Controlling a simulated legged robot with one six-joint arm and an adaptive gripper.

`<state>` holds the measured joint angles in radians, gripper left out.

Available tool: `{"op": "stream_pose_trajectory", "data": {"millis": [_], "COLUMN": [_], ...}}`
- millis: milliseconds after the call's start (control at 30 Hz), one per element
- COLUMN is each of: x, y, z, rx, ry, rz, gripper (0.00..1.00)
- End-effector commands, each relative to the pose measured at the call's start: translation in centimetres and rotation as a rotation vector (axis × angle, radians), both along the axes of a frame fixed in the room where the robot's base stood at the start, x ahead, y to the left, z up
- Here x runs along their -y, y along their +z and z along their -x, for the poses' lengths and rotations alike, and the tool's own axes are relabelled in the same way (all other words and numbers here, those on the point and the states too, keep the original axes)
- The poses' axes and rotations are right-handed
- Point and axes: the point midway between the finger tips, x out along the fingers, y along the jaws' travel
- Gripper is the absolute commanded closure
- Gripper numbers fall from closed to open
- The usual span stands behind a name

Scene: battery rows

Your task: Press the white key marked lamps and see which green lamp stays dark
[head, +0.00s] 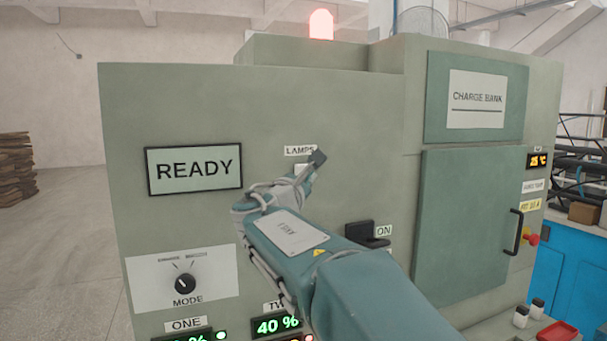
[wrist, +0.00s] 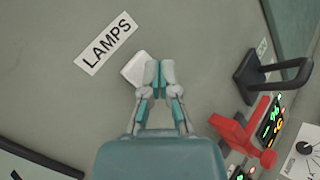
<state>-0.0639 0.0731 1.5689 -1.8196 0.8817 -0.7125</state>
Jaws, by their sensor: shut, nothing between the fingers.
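The white key (head: 301,168) is on the grey-green cabinet front, just under the LAMPS label (head: 300,150). In the wrist view the key (wrist: 132,69) is a pale square next to the tilted label (wrist: 106,44). My gripper (head: 318,158) is shut and empty, in front of the panel, covering part of the key. In the wrist view its fingertips (wrist: 160,68) overlap the key's edge; I cannot tell whether they touch it. A green lamp (head: 221,335) is lit beside the ONE readout. Other row lamps are cut off by the frame or hidden by my arm.
A READY display (head: 194,169) and a MODE knob (head: 185,284) are left of my arm. A black ON handle (head: 368,240) juts out at right; a red handle (wrist: 243,125) shows in the wrist view. A red beacon (head: 321,25) glows on top.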

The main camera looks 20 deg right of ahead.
Motion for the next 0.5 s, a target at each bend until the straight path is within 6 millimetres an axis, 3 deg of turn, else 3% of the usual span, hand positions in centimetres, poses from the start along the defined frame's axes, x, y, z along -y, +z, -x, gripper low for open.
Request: {"op": "stream_pose_trajectory", "data": {"millis": [200,500], "x": [0.0,0.0], "y": [0.0,0.0], "z": [0.2,2.8], "rx": [0.000,0.000], "ry": [0.000,0.000], "rz": [0.000,0.000], "gripper": [1.00,1.00]}}
